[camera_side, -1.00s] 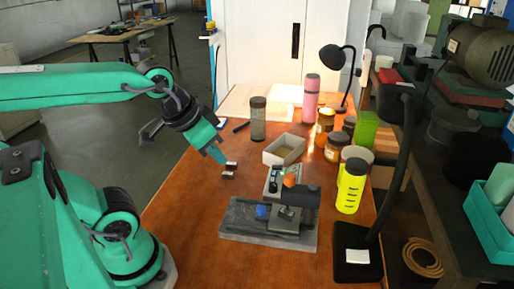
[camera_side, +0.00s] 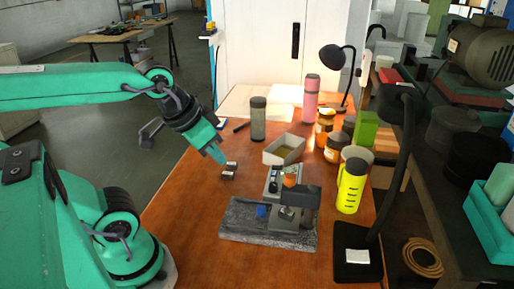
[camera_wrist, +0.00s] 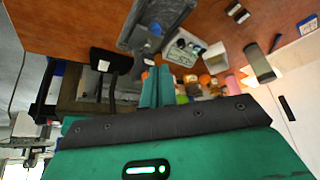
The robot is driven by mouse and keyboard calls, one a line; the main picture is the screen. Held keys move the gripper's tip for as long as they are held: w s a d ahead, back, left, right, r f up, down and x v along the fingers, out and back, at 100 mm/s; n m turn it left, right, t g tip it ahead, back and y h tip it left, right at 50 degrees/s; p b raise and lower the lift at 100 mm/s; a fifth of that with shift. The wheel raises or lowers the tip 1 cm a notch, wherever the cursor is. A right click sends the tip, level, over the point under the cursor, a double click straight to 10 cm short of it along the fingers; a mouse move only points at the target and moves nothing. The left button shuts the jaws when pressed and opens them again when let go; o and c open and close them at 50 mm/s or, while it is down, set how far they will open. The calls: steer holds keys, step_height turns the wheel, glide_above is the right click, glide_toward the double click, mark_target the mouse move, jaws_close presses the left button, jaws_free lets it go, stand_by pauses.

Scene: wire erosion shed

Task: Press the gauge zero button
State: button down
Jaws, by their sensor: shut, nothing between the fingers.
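A grey speckled base plate (camera_side: 240,222) lies on the wooden table and carries a blue knob (camera_side: 262,211) and a dark block with an arm (camera_side: 299,196). Behind it stands a pale instrument box (camera_side: 272,182) with small dark controls; it also shows in the wrist view (camera_wrist: 182,48). An orange piece (camera_side: 290,180) sits at the box's right. I cannot tell which control is the gauge zero button. My gripper (camera_side: 221,157) is shut and empty, above the table, left of the box and apart from it. Its green fingers show in the wrist view (camera_wrist: 156,86).
Two small dark-and-white blocks (camera_side: 229,171) lie just below my gripper. A cream open bin (camera_side: 284,149), grey tumbler (camera_side: 258,118), pink bottle (camera_side: 311,98), several jars and a yellow bottle (camera_side: 351,185) stand behind and right. A black lamp (camera_side: 356,264) is front right. The table's left front is clear.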

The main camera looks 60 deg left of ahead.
steer(key=shift+w+r, duration=0.1)
stand_by(0.3)
steer(key=m+g+h, duration=0.2)
steer(key=m+g, duration=0.3)
steer(key=g, duration=0.8)
glide_above(276, 172)
step_height(276, 172, down, 11)
steer(key=shift+r, duration=0.15)
steer(key=shift+a, duration=0.1)
stand_by(0.6)
steer(key=shift+f, duration=4.4)
